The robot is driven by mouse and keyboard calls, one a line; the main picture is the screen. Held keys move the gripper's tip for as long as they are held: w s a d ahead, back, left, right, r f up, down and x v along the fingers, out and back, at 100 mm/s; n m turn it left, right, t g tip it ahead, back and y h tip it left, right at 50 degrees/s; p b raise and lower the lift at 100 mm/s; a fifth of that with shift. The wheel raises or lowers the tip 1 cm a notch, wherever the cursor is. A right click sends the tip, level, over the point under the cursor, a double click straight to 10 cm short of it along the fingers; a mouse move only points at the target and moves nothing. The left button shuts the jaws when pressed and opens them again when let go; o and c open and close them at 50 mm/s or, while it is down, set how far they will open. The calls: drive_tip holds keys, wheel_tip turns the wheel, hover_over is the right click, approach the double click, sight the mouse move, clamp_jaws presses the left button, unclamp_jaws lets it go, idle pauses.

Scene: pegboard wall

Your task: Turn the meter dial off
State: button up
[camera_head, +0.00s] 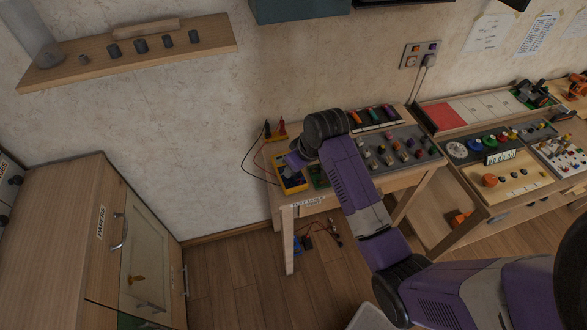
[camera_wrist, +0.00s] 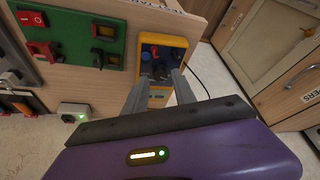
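The meter is a yellow-framed box (camera_wrist: 178,43) with a dark blue face, at the centre of the wrist view. In the head view the yellow meter (camera_head: 293,187) stands at the left end of the test table, partly hidden by my gripper (camera_head: 294,164). In the wrist view my gripper (camera_wrist: 160,76) has its two grey fingers apart, with their tips at the meter's face. Small blue and red parts show on the face beyond the tips. I cannot make out the dial clearly, nor whether a finger touches it.
A green panel (camera_wrist: 75,22) with red switches stands beside the meter. A grey box with a green light (camera_wrist: 77,112) is near the fingers. Red and yellow probes (camera_head: 277,129) with cables stand behind the meter. A wooden cabinet (camera_head: 70,240) is at left, with open floor between.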

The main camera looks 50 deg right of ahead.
drive_tip(key=v, duration=0.6)
drive_tip(key=shift+r, duration=0.15)
idle(0.3)
drive_tip(key=w+d+r+m+t+h, duration=0.2)
drive_tip(key=w+d+r+t+h, duration=0.15)
drive_tip(key=w+r+t, duration=0.2)
drive_tip(key=s+a+r+m+t+h+b, duration=0.1)
drive_tip(key=s+a+r+t, duration=0.15)
drive_tip(key=s+a, duration=0.4)
drive_tip(key=s+a+r+t, duration=0.1)
drive_tip(key=s+a+t, duration=0.2)
drive_tip(key=s+a, duration=0.4)
drive_tip(key=s+a+n+y, duration=0.2)
drive_tip(key=s+a, duration=0.4)
drive_tip(key=s, duration=0.4)
drive_tip(key=s+a+n+y+b, duration=0.1)
drive_tip(key=s+a+n+y, duration=0.1)
drive_tip(key=s+a, duration=0.4)
drive_tip(key=s+y, duration=0.1)
drive_tip(key=s, duration=0.3)
drive_tip(key=shift+f+n+g, duration=0.3)
drive_tip(key=shift+f+g, duration=0.05)
drive_tip(key=shift+g, duration=0.05)
